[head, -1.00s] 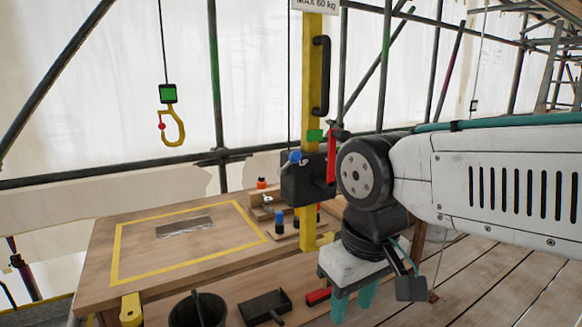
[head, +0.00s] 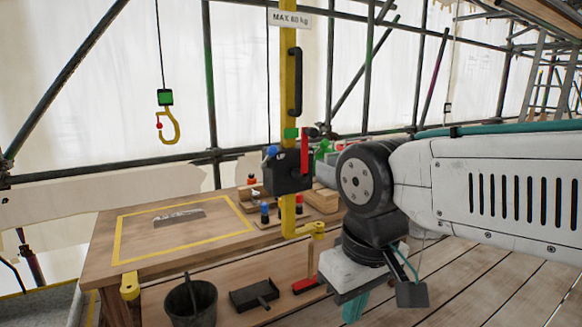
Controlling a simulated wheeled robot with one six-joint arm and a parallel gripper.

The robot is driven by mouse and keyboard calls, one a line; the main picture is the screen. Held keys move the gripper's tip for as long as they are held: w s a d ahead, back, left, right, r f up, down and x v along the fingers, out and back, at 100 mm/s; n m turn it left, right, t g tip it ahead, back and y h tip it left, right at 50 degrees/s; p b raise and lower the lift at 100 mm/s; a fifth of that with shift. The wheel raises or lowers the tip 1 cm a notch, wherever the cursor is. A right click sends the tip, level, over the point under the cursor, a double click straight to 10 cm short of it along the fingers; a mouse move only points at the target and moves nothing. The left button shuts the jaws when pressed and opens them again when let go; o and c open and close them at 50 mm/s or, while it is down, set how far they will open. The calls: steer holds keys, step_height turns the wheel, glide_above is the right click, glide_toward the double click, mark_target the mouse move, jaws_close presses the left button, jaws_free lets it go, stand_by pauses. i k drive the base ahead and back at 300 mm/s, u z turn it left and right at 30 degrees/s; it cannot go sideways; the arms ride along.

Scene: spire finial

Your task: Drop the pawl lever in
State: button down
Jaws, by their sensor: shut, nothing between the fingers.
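A black winch box (head: 291,172) is fixed to a yellow post (head: 288,100). An upright red lever (head: 305,152) on its right side looks like the pawl lever. Whether it is engaged cannot be told. A blue knob (head: 270,152) sits at the box's upper left and a green piece (head: 290,132) above it. My gripper (head: 353,308), with teal fingers, is shut and empty. It points down, below and to the right of the winch, clear of the lever.
A yellow hook (head: 169,128) hangs from a cable at left. A wooden bench (head: 190,250) has a yellow-outlined area with a grey piece (head: 180,217). A black bucket (head: 190,302), a dark pan (head: 254,295) and a red-headed brush (head: 306,284) sit below. Scaffold poles stand behind.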

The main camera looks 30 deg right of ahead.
mark_target(272, 151)
steer(key=u, duration=0.9)
steer(key=i, duration=0.65)
steer(key=z, duration=0.95)
